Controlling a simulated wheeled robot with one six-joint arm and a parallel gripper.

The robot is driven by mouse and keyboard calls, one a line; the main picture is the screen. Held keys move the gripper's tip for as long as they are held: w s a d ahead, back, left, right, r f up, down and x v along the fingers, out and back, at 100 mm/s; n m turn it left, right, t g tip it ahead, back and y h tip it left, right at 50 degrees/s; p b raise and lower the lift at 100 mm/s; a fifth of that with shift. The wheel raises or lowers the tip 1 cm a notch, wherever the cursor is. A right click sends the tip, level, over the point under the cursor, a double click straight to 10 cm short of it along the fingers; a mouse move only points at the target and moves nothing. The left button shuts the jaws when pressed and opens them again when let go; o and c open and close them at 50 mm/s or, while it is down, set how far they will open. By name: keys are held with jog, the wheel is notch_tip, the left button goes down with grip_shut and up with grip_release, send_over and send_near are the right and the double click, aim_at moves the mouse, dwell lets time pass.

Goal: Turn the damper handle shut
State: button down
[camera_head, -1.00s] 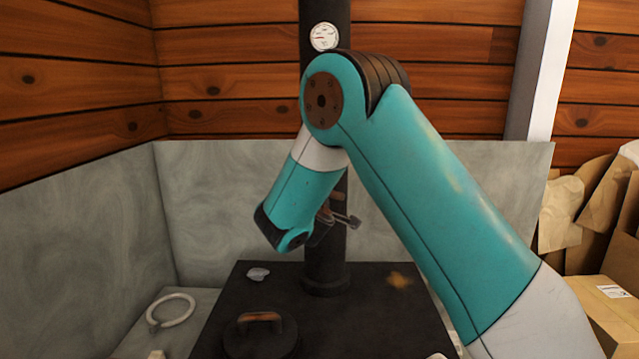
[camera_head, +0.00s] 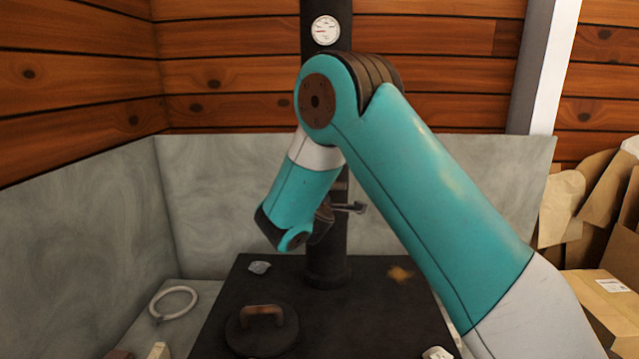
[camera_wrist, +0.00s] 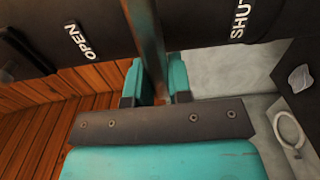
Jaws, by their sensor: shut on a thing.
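The damper handle (camera_wrist: 147,38) is a narrow brownish bar that runs down from the top of the wrist view. My gripper (camera_wrist: 156,78) is shut on it, with one teal finger on each side. The handle stands between the white word OPEN (camera_wrist: 83,41) on the left and the word SHUT (camera_wrist: 241,18) on the right, both on the black stovepipe. In the head view, the stovepipe (camera_head: 328,262) rises behind my arm. A small metal piece (camera_head: 350,208) juts right from it. My forearm hides most of the handle and gripper there.
The black stove top (camera_head: 370,310) lies below, with a round lid (camera_head: 262,332) with a brown grip. A pale ring (camera_head: 173,303) lies left of the stove. Grey panels (camera_head: 215,200) stand around. A white gauge (camera_head: 326,30) is high on the pipe. Cardboard boxes (camera_head: 607,300) stand at right.

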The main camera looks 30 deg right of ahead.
jog(key=shift+d+r, duration=0.15)
jog(key=shift+d, duration=0.05)
jog(key=c, duration=1)
grip_release()
jog(key=shift+s, duration=0.1)
jog(key=shift+c, duration=0.2)
jog(key=shift+a, duration=0.1)
jog(key=b+v, duration=0.9)
jog(key=v, duration=0.8)
jog(key=shift+s, duration=0.25)
jog(key=shift+a, duration=0.15)
